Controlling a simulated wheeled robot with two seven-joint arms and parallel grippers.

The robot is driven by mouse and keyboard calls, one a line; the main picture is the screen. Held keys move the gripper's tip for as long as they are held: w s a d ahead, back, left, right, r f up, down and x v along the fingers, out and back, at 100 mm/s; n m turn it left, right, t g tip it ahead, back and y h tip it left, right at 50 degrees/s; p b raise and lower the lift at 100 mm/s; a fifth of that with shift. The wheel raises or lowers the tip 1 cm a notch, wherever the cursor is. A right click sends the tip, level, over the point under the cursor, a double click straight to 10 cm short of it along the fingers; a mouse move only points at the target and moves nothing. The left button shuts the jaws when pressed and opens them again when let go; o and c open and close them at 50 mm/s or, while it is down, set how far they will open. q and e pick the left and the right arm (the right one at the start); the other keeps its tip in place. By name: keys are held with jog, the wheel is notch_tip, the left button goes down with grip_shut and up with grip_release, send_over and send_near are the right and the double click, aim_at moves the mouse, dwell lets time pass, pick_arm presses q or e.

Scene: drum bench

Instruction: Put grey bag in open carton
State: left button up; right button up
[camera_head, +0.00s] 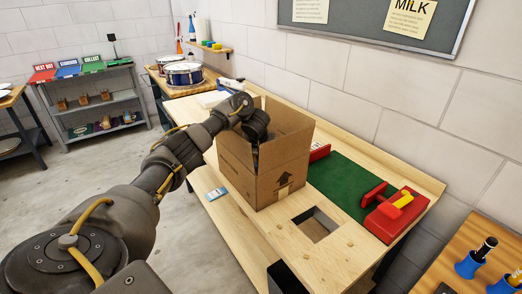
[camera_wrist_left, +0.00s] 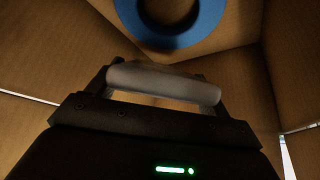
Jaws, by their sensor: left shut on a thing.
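The open carton (camera_head: 236,172) is a brown cardboard box with its flaps up, standing on the wooden bench. My left arm reaches over its rim, and the hand goes down inside it, so the fingers are hidden in the head view. In the left wrist view my left gripper (camera_wrist_left: 160,98) is shut on the grey bag (camera_wrist_left: 165,82), which shows as a smooth grey shape between the jaws. Brown carton walls surround it there. Whether the bag touches the carton floor cannot be told. My right gripper is not in view.
A blue ring (camera_wrist_left: 170,40) lies in the carton beyond the bag. Right of the carton are a green mat (camera_head: 340,190), a red block with a yellow piece (camera_head: 398,212) and a square opening (camera_head: 315,224) in the bench. Drums (camera_head: 184,73) stand behind.

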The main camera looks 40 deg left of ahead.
pick_arm(q)
jog(key=shift+f, duration=0.4)
jog(key=o, duration=1)
jog(key=shift+c, duration=0.2)
jog(key=shift+r, duration=0.1)
jog(key=shift+w+r, duration=0.1)
jog(key=shift+r, duration=0.25)
jog(key=v, duration=0.3)
jog(key=shift+r, duration=0.2)
jog(key=p+v, duration=0.3)
jog(key=p, duration=0.1)
jog(key=shift+r, duration=0.3)
jog(key=shift+s+d+r+p, duration=0.2)
jog(key=shift+s+r+p, duration=0.2)
jog(key=shift+p, duration=0.3)
jog(key=shift+f, duration=0.1)
